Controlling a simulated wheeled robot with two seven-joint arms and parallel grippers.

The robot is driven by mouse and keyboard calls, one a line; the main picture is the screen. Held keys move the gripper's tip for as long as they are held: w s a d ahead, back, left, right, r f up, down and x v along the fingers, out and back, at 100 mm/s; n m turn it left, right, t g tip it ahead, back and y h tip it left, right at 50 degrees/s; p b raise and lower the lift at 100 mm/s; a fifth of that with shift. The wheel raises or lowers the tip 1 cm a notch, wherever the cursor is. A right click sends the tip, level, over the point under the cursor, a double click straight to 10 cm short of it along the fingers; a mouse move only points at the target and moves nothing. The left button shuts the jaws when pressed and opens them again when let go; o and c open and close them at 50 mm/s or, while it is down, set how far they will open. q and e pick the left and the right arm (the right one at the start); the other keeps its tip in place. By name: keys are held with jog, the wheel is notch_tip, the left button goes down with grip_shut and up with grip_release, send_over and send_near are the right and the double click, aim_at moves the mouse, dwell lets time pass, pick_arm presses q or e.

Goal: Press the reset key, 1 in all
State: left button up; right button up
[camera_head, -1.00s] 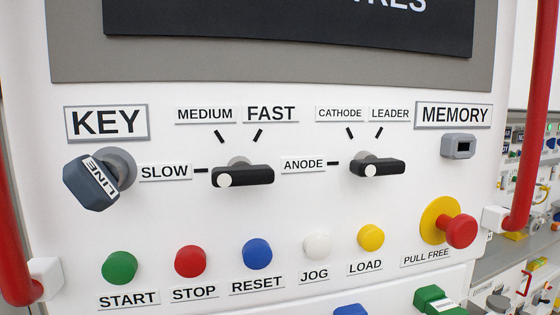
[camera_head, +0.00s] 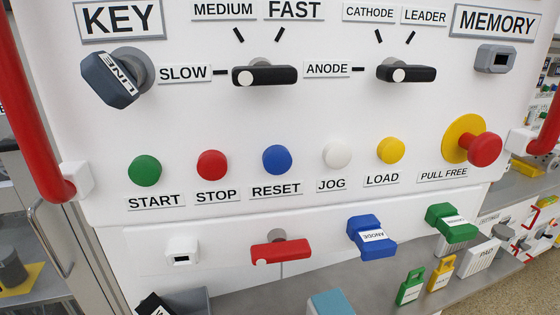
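The reset key is a round blue button (camera_head: 277,160) on the white panel, above a RESET label (camera_head: 276,190). It stands between the red STOP button (camera_head: 212,165) and the white JOG button (camera_head: 337,154). Nothing touches or covers it. Whether it is pressed in cannot be told. Neither of my grippers shows in the head view.
A green START button (camera_head: 145,170), yellow LOAD button (camera_head: 390,150) and red PULL FREE knob (camera_head: 484,150) share the row. Below are a red handle (camera_head: 281,252), a blue ANODE plug (camera_head: 371,236) and a green plug (camera_head: 451,223). Red rails (camera_head: 28,110) flank the panel.

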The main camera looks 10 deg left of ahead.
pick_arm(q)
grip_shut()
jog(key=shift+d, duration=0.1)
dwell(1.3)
